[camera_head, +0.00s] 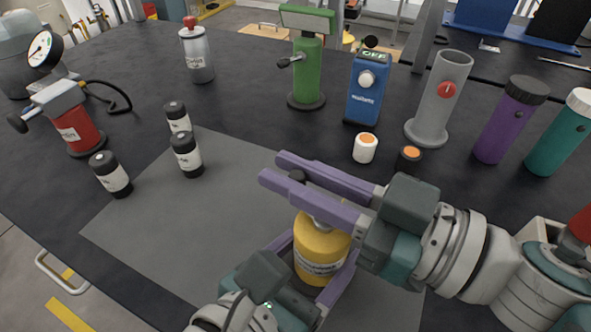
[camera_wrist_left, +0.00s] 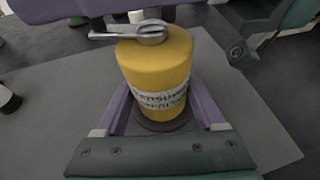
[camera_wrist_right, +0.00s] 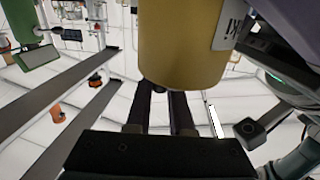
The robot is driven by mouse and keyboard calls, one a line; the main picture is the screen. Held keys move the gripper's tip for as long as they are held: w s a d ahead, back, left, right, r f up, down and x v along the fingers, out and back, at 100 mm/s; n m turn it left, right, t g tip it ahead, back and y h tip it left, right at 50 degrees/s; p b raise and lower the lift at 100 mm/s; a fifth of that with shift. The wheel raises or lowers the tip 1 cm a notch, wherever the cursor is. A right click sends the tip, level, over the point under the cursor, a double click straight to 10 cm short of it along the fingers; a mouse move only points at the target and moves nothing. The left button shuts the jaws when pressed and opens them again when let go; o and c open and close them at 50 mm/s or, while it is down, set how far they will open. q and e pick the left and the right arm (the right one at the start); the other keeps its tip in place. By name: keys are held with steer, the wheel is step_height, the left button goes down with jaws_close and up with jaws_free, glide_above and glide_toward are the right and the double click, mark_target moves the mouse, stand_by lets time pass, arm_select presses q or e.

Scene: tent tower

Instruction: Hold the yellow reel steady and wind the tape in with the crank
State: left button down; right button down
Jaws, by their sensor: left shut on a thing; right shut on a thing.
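The yellow reel (camera_head: 318,265) stands upright on the grey mat. It is a yellow cylinder with a white lettered band, and in the left wrist view (camera_wrist_left: 155,68) it sits above a dark round base. My left gripper (camera_wrist_left: 160,100) is shut on the reel, one purple finger on each side. The silver crank (camera_wrist_left: 145,33) lies across the reel's top and points left in that view. My right gripper (camera_head: 272,168) is above the reel, its two purple fingers shut around the crank's dark knob (camera_head: 297,176). The right fingers partly hide the crank in the head view. No loose tape shows.
Several small black-and-white cylinders, including one at the left (camera_head: 111,175), stand around the mat's (camera_head: 150,225) left edge. Behind the reel are a white orange-topped jar (camera_head: 365,149), a blue device (camera_head: 366,95), a green post (camera_head: 307,75) and a grey tube (camera_head: 433,105). The mat's left part is clear.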

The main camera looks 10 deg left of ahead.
steer(key=shift+t, duration=0.3)
steer(key=m+t+h, duration=0.3)
steer(key=shift+w+d+m+t, duration=0.3)
steer(key=shift+w+d+t, duration=0.1)
steer(key=shift+w+d+m+t+h, duration=0.15)
steer(key=shift+d+m+t+h, duration=0.1)
steer(key=shift+m+t+h, duration=0.5)
steer(key=shift+w+d+m+t+h, duration=0.1)
steer(key=shift+d+m+t+h, duration=0.1)
steer(key=shift+m+t+h, duration=0.5)
steer(key=shift+h, duration=0.35)
steer(key=c, duration=0.8)
jaws_free()
steer(key=shift+d, duration=0.1)
steer(key=v, duration=1.2)
steer(key=shift+f, duration=0.1)
